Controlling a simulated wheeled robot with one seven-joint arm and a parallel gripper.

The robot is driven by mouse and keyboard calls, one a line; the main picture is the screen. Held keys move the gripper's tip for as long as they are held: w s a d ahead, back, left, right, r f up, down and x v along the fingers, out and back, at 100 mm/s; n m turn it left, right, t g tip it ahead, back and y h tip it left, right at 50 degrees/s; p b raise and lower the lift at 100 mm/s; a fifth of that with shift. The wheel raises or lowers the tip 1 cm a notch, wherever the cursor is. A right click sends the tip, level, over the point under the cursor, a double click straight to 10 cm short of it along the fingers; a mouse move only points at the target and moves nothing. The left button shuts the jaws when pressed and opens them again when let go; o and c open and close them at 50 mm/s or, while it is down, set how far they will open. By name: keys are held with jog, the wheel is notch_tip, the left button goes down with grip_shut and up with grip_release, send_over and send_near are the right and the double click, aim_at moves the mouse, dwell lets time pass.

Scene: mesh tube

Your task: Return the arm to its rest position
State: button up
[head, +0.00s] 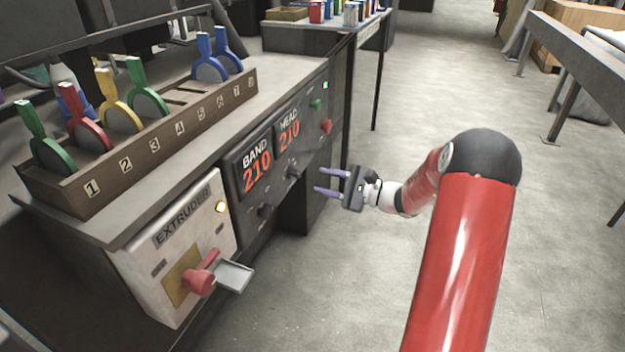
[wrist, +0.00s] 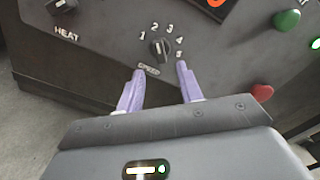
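My gripper (head: 322,182) is held out in front of the control panel, with its two purple fingers pointing left toward the machine. In the wrist view the gripper (wrist: 160,88) has its fingers spread apart with nothing between them. The black speed knob (wrist: 159,48) lies just beyond the fingertips, with several numbers around it. Whether the fingers touch the panel cannot be told, but no grip on the knob shows. My red arm reaches in from the lower right of the head view.
The extruder box (head: 180,245) has a red lever (head: 201,278) and a small metal tray (head: 235,276) sticking out. The panel carries BAND and HEAD displays (head: 289,132) reading 210. A numbered rack (head: 135,165) holds coloured-handled discs. Open floor (head: 350,290) lies right of the machine.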

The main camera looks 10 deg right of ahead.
jog(key=shift+s+d, duration=0.4)
jog(key=shift+d, duration=0.15)
jog(key=s+a+r+n+g+h, duration=0.35)
jog(key=s+a+n, duration=0.2)
jog(key=s, duration=0.35)
jog(key=s+a+r+n+g+h, duration=0.2)
jog(key=s+a+n+g, duration=0.3)
jog(key=s+a, duration=0.3)
jog(key=s+d+r+n+t+h, duration=0.1)
jog(key=s+d+r+n+h, duration=0.1)
jog(key=s, duration=0.6)
jog(key=s+d+r+n+t+h, duration=0.1)
jog(key=s+d+n+t+h, duration=0.1)
jog(key=s+d+n+h, duration=0.2)
jog(key=shift+s+d+r+n+h, duration=0.4)
jog(key=shift+s+h, duration=1.15)
jog(key=shift+s, duration=0.55)
jog(key=shift+t, duration=0.25)
